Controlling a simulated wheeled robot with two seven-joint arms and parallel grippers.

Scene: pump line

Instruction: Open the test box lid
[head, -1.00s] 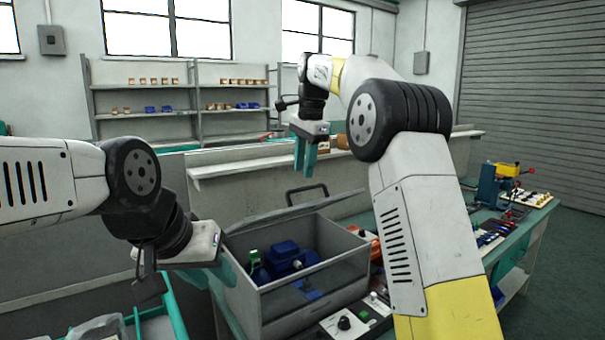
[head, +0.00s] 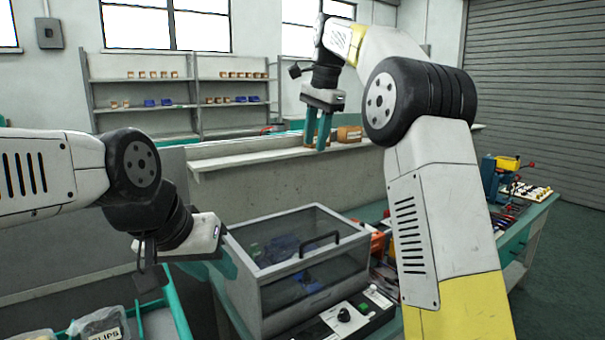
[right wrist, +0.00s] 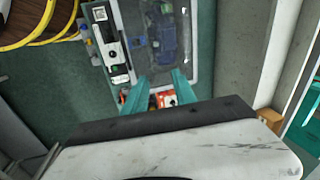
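The test box (head: 300,285) is a grey box with clear panels on the bench. Its lid (head: 285,232), a clear panel in a grey frame with a dark handle (head: 320,243), lies down over the box. A dark blue pump (head: 285,248) shows dimly inside, and also in the right wrist view (right wrist: 170,35). My right gripper (head: 318,147) is open and empty, raised above and behind the box; its separated fingers also show in the right wrist view (right wrist: 159,92). My left gripper (head: 225,262) is beside the box's left side; its finger gap is unclear.
A control panel with a black knob (head: 344,314) stands in front of the box. A teal-edged tray (head: 178,305) with bins is at lower left. A blue and yellow press (head: 495,178) stands on the right bench. A ledge (head: 250,160) runs behind.

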